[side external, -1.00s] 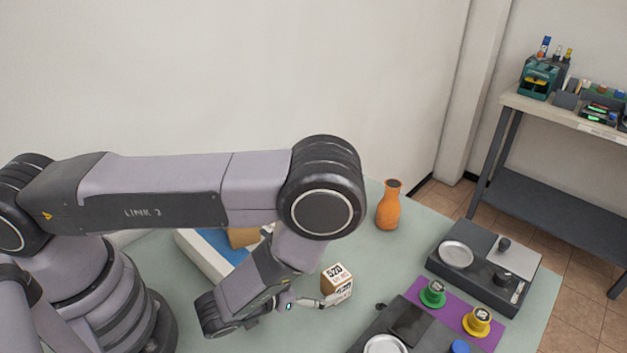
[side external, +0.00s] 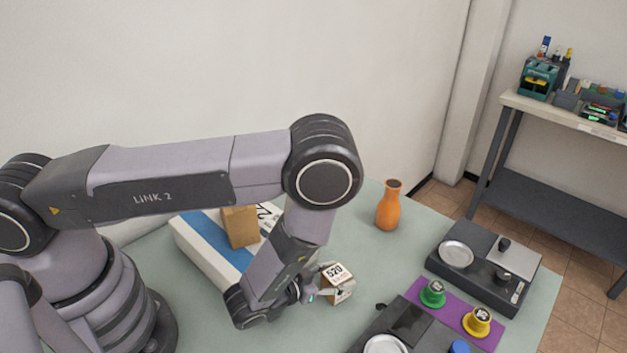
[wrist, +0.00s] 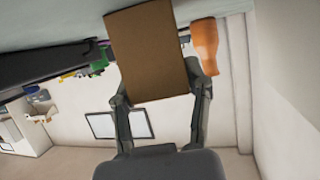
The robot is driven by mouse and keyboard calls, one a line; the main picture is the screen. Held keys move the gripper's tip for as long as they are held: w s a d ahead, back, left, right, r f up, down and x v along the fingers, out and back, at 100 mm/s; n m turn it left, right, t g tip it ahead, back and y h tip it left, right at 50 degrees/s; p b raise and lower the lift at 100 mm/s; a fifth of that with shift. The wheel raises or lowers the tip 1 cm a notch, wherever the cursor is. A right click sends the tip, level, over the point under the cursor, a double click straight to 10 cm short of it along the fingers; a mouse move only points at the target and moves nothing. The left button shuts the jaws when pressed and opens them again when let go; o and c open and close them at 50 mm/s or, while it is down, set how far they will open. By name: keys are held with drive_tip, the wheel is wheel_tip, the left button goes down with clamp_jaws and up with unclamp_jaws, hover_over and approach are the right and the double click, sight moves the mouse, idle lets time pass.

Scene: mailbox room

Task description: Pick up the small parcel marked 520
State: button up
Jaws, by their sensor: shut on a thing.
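The small parcel marked 520 (side external: 337,273) is a brown cube with a white label on top, at the middle of the table. My gripper (side external: 331,282) is shut on it, with the fingers at its sides. In the wrist view the parcel's plain brown face (wrist: 150,55) fills the space between the two fingers of my gripper (wrist: 155,88). The parcel looks a little tilted. I cannot tell whether its underside touches the table.
An orange vase (side external: 389,208) stands behind and to the right. A blue-and-white box (side external: 205,255) with a brown carton (side external: 240,226) is behind my wrist. A dark scale (side external: 484,268) and a purple mat (side external: 455,306) with green and yellow stamps are at right.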

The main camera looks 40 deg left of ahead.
drive_tip(key=shift+c, duration=1.3)
